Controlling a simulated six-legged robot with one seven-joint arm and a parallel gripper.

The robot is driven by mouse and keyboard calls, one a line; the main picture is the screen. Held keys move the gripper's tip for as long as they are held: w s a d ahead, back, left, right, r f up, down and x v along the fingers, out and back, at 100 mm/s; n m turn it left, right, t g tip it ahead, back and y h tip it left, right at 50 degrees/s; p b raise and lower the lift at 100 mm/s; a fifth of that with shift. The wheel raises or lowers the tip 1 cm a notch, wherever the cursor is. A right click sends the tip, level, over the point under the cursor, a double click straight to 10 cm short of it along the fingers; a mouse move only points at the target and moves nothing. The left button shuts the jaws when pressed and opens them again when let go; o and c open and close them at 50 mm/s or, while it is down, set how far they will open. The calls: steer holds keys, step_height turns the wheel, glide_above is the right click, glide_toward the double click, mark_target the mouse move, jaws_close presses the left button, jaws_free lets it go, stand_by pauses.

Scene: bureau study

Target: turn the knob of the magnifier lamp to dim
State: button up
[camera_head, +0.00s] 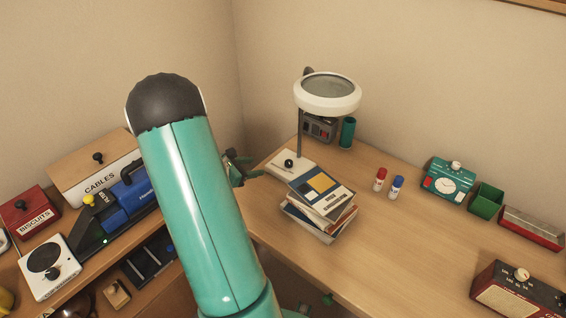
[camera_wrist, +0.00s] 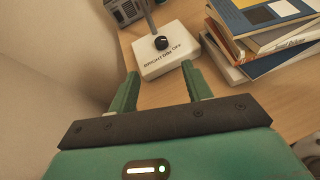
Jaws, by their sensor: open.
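The magnifier lamp (camera_head: 328,92) stands at the back corner of the desk, with a round white-rimmed lens on a grey post. Its white base (camera_wrist: 160,47) shows in the wrist view, printed with BRIGHT, DIM and OFF. The black knob (camera_wrist: 161,42) sits on top of the base; it also shows in the head view (camera_head: 289,163). A small light mark shows on the knob, but its exact setting is hard to read. My gripper (camera_wrist: 158,80) is open and empty, its two green fingers short of the base. In the head view my arm partly hides the gripper.
A stack of books (camera_head: 322,203) stands close to the right of the base. A grey device (camera_head: 319,127) and a teal cup (camera_head: 347,132) are behind it. Red and blue bottles (camera_head: 380,179) stand farther right. The wall (camera_wrist: 50,70) is close on the left.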

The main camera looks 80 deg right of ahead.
mark_target(288, 162)
steer(key=shift+n+h, duration=0.3)
steer(key=shift+n, duration=0.1)
steer(key=x, duration=1)
steer(key=f+x, duration=0.1)
steer(key=x, duration=0.5)
steer(key=shift+a, duration=0.2)
steer(key=c, duration=1)
